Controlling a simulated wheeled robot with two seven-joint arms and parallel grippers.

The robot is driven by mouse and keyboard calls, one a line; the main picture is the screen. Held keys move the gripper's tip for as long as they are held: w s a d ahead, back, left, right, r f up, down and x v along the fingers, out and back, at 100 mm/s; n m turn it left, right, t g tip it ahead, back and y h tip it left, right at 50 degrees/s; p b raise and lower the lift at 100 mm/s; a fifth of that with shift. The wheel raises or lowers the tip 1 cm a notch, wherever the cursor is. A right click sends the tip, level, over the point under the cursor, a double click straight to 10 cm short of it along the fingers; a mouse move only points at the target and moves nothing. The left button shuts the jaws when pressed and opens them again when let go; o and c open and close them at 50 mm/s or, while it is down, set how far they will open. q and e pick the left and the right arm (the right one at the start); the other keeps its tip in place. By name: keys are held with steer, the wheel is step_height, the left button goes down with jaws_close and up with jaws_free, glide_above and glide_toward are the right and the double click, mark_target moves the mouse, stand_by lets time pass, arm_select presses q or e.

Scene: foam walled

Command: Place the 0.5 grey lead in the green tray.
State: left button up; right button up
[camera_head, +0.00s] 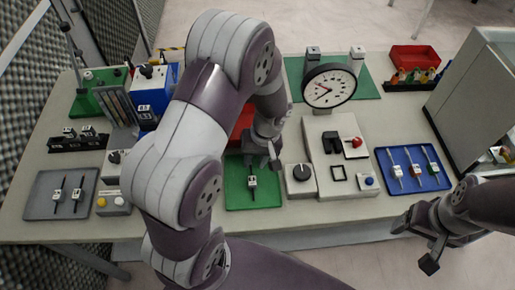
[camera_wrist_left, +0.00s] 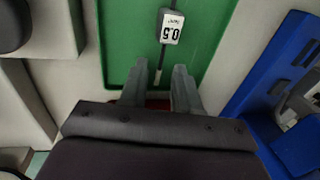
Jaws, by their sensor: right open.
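A dark lead with a white 0.5 label (camera_head: 252,182) lies in the green tray (camera_head: 236,200). In the left wrist view its label (camera_wrist_left: 170,26) reads 0.5, and the lead lies lengthwise on the tray's green floor (camera_wrist_left: 122,45). My left gripper (camera_head: 262,160) is over the far part of the tray. In the left wrist view its fingers (camera_wrist_left: 160,85) are apart, with the lead's near end showing close to the gap between them. They do not grip the lead. My right gripper (camera_head: 418,243) is open and empty off the table's front right.
A grey tray (camera_head: 45,205) at the left holds two labelled leads. A blue tray (camera_head: 390,165) at the right holds several. A knob box (camera_head: 299,180) stands right beside the green tray, and a dial gauge (camera_head: 329,86) stands behind. My left arm hides part of the table.

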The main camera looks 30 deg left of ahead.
arm_select(q)
steer(key=s+v, duration=0.1)
steer(key=v, duration=0.8)
steer(key=s+d+m+t+h, duration=0.2)
steer(key=s+m, duration=0.4)
steer(key=shift+s+r+m+t, duration=0.25)
steer(key=shift+r+m+t, duration=0.05)
steer(key=shift+r, duration=0.1)
